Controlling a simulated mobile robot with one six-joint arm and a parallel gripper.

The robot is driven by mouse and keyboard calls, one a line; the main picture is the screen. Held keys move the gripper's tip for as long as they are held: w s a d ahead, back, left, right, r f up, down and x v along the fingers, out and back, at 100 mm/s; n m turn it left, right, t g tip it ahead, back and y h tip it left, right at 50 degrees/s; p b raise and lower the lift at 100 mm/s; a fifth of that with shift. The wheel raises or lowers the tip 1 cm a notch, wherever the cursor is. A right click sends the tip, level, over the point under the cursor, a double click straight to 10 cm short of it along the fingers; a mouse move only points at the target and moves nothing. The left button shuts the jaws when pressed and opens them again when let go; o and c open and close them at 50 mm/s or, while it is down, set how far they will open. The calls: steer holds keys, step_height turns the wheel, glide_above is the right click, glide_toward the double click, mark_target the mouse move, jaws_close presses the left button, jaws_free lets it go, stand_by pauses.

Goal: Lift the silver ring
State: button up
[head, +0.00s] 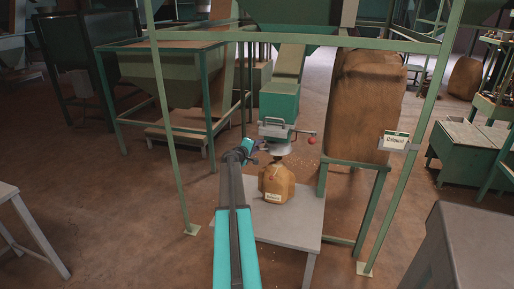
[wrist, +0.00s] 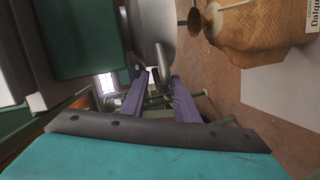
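A silver collar (head: 280,150), which looks like the ring, sits around the spout under the green hopper outlet, above a filled brown sack. In the wrist view a rounded silver part (wrist: 150,38) shows close up at the top centre, beside the green spout box. My gripper (wrist: 160,80) has two purple fingers, spread apart. A small grey metal piece (wrist: 154,80) shows between or just behind the fingertips; I cannot tell whether they touch it. In the head view my gripper (head: 262,146) is just left of the collar, and its fingers are too small to judge there.
The brown sack (head: 277,184) with a label stands on a grey table (head: 300,222). A red knob (head: 312,140) on a lever juts right of the spout. Green frame posts (head: 172,130) stand on both sides. A large sack (head: 362,105) stands behind right.

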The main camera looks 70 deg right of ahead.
steer(key=b+v, duration=0.1)
steer(key=v, duration=1.2)
steer(key=shift+a+b, duration=0.3)
steer(key=shift+b, duration=0.1)
steer(key=shift+w+r, duration=0.15)
